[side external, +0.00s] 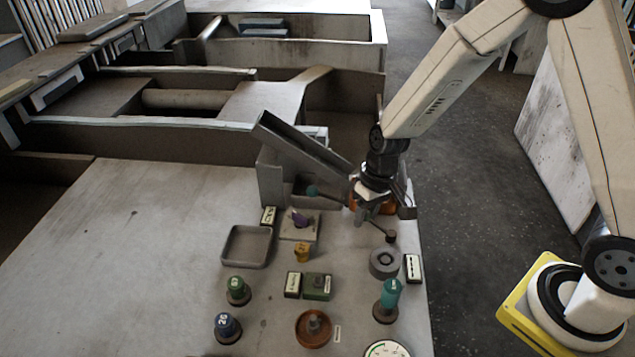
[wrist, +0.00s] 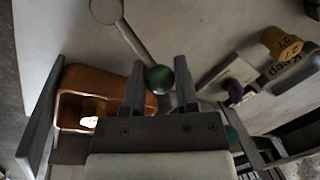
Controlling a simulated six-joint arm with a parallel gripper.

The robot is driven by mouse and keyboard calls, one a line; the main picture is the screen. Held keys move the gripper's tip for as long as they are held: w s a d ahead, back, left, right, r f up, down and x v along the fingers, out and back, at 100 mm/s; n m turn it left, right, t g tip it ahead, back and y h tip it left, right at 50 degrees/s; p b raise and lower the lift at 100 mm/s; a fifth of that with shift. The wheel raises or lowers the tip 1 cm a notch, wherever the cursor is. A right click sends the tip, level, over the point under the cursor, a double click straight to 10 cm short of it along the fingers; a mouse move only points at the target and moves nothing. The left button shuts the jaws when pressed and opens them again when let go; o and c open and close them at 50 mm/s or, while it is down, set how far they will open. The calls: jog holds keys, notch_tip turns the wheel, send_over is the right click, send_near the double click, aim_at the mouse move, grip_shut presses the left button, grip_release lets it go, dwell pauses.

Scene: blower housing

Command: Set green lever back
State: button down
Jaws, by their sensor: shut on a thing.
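The green lever's ball knob (wrist: 160,79) sits between the two fingers of my gripper (wrist: 159,70) in the wrist view, and the gripper is shut on it. The lever's thin rod (wrist: 134,42) runs from the knob up and left to a round grey hub at the top edge. In the side external view my gripper (side external: 367,214) points down at the right part of the bench. The lever's rod (side external: 378,229) shows below it, ending at a dark round hub (side external: 391,237). The knob is hidden there by the fingers.
An orange bin (wrist: 68,110) is close beside my gripper. A sloping grey chute (side external: 300,143) and a teal ball on a rod (side external: 312,190) stand to its left. A grey ring (side external: 384,268), teal handle (side external: 390,293) and grey tray (side external: 246,262) are nearer. The bench's left is clear.

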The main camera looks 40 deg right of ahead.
jog(key=shift+a+n, duration=0.1)
jog(key=shift+n, duration=0.2)
jog(key=a+n, duration=0.1)
jog(key=n, duration=0.1)
jog(key=s+a+n+g, duration=0.1)
jog(key=n, duration=0.1)
jog(key=shift+s, duration=0.2)
jog(key=shift+s+a+n+g+h, duration=0.1)
jog(key=shift+s+a+n, duration=0.15)
jog(key=shift+n, duration=0.5)
jog(key=shift+s+a+n+g+h, duration=0.1)
jog(key=shift+s+n, duration=0.25)
jog(key=shift+n, duration=0.45)
jog(key=shift+s+a+n+g+h, duration=0.1)
jog(key=shift+s+a+n, duration=0.15)
jog(key=shift+n, duration=0.5)
jog(key=shift+c, duration=1.9)
grip_release()
notch_tip(320, 180, up, 8)
jog(key=d, duration=0.1)
jog(key=shift+w+f, duration=0.15)
jog(key=shift+w, duration=0.3)
